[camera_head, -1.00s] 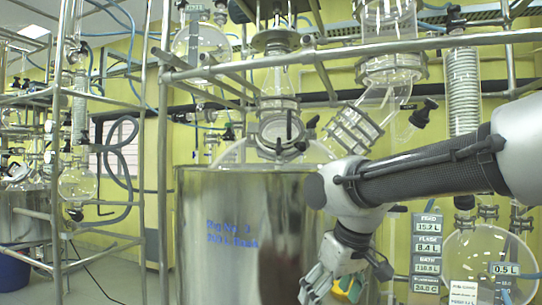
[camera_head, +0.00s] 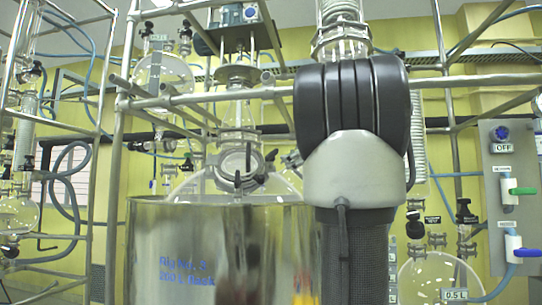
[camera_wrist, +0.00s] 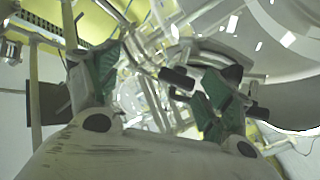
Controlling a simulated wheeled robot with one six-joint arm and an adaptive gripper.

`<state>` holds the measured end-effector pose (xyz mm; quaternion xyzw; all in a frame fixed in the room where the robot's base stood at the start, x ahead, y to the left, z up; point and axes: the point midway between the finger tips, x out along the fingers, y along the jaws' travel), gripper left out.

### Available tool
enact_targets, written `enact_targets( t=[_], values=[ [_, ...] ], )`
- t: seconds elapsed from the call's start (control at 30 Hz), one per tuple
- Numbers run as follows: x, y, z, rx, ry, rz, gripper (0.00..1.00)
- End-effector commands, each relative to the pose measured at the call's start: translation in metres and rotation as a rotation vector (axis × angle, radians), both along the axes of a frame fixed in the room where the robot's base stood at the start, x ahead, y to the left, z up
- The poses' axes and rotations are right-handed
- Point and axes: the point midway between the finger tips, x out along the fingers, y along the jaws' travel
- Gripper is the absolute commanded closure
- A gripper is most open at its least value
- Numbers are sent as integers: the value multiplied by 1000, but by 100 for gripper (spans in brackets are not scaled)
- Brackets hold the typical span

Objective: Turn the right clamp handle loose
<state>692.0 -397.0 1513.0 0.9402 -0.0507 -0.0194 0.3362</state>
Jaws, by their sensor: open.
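In the head view a round clamped glass flange (camera_head: 240,160) sits above the steel vessel (camera_head: 225,250), with small dark handles beside it. The dark handle on its right side (camera_head: 270,157) is the nearest to my arm. In the wrist view my gripper (camera_wrist: 158,88) is open, its two green-padded fingers apart with nothing held between them. A black bar-shaped handle (camera_wrist: 178,78) shows between and beyond the fingers, close to the right one. I cannot tell which clamp it belongs to. My gripper is not visible in the head view.
My arm covers the right of the vessel and the glassware behind it. Metal frame bars (camera_head: 210,93) cross above the flange. A round flask (camera_head: 440,275) and a grey panel with valves (camera_head: 512,200) stand at the right. Glass and rods crowd the wrist view.

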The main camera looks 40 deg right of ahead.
Motion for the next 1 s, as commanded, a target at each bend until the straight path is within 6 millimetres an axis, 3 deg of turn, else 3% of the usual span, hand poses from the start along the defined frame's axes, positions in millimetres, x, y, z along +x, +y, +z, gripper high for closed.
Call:
enact_targets(
  t=[0.1, 0.17, 0.6, 1.0],
  values=[
    [4, 31, -1, 39, 5, 126, 20],
    [6, 38, 0, 63, -1, 155, 20],
    [70, 42, 0, 79, -4, 157, 20],
    [82, 42, 1, 78, -6, 153, 20]
  ],
)
